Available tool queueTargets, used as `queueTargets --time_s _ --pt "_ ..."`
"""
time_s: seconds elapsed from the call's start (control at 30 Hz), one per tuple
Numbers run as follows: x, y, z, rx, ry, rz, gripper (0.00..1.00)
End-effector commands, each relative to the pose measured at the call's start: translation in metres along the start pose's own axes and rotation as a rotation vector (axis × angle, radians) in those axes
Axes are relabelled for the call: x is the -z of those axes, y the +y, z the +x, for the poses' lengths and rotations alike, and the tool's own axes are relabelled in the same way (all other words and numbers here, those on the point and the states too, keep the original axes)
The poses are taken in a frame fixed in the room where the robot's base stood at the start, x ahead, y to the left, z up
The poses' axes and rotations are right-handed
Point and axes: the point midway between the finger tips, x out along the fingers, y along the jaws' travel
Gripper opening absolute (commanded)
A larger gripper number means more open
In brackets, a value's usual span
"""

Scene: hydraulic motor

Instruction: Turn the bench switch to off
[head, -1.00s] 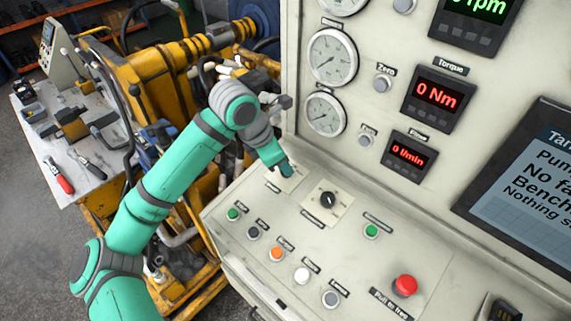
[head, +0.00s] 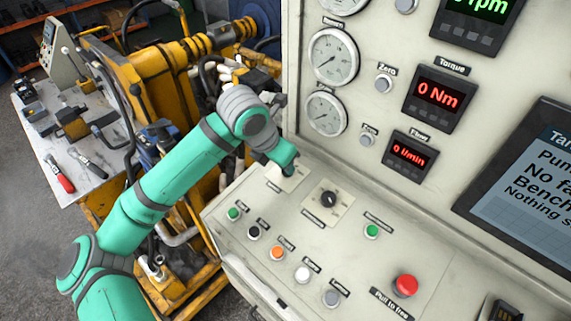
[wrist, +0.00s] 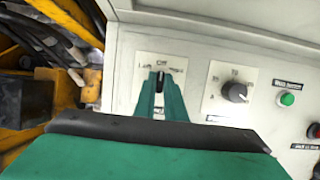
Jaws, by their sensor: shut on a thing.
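The bench switch sits on a pale square plate (wrist: 177,62) marked Off at the top, Left at the left and a partly covered word at the right. Its dark knob (wrist: 160,78) stands between my fingertips and looks upright, in line with the Off mark. My green gripper (wrist: 160,88) is shut on the knob, and the fingers hide its lower part. In the head view my gripper (head: 287,168) reaches down onto the plate (head: 294,181) at the back left of the sloping panel, hiding the knob.
A second black rotary knob (head: 328,199) is close to the right, also visible in the wrist view (wrist: 234,92). A green button (head: 372,231), several small buttons and a red stop button (head: 405,285) are nearer the front. The upright gauge panel (head: 300,60) rises behind.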

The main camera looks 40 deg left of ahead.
Motion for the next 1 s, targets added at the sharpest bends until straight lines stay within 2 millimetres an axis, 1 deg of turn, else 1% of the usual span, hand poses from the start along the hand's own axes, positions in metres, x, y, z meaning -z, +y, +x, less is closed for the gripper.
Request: queueTargets --time_s 0.17,0.2,0.23,0.27,0.57,0.67,0.77,0.87,1.0 --pt "0.002 -0.001 0.001 0.003 0.007 0.001 0.0" --pt "0.002 -0.001 0.001 0.003 0.007 0.001 0.2" --pt "0.002 -0.001 0.001 0.002 0.007 0.001 0.27" --pt "0.002 0.0 0.001 0.002 0.007 0.001 0.29" --pt "0.001 0.0 0.0 0.001 0.004 0.001 0.29" --pt "0.001 0.0 -0.003 0.0 0.002 0.001 0.29" --pt "0.0 0.001 -0.014 -0.001 0.002 0.001 0.29" --pt "0.0 0.0 -0.03 -0.002 0.003 0.002 0.29" --pt "0.0 0.001 -0.057 -0.003 0.002 0.003 0.29"
